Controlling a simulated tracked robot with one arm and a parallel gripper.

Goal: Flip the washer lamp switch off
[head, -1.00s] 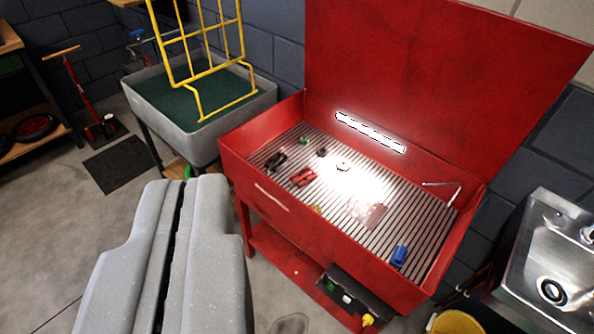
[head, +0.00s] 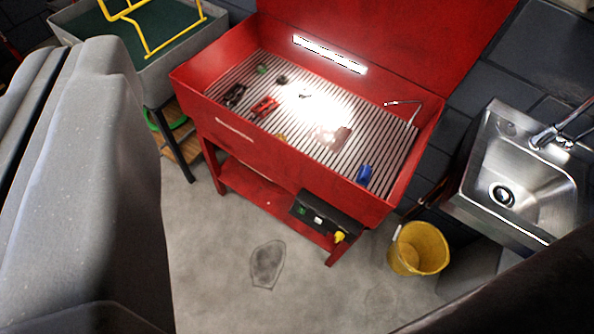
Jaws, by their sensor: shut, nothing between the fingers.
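The red parts washer (head: 270,160) stands in the middle with its lid raised. Its lamp (head: 330,54), a bar at the back under the lid, glows bright white. A black control box (head: 326,218) is on the washer's lower front at the right. It carries a small green control (head: 302,211), a white one (head: 318,220) and a yellow knob (head: 339,236). I cannot tell which is the lamp switch or how it is set. My gripper (head: 68,62) is large and grey at the left, close to the camera, shut and empty, well apart from the box in the picture.
A yellow bucket (head: 418,248) stands on the floor right of the box, below a steel sink (head: 530,175). A grey tub (head: 165,62) with a yellow rack (head: 150,25) is at the back left. Floor in front of the washer is clear. Small parts lie on the washer's slatted grate (head: 325,150).

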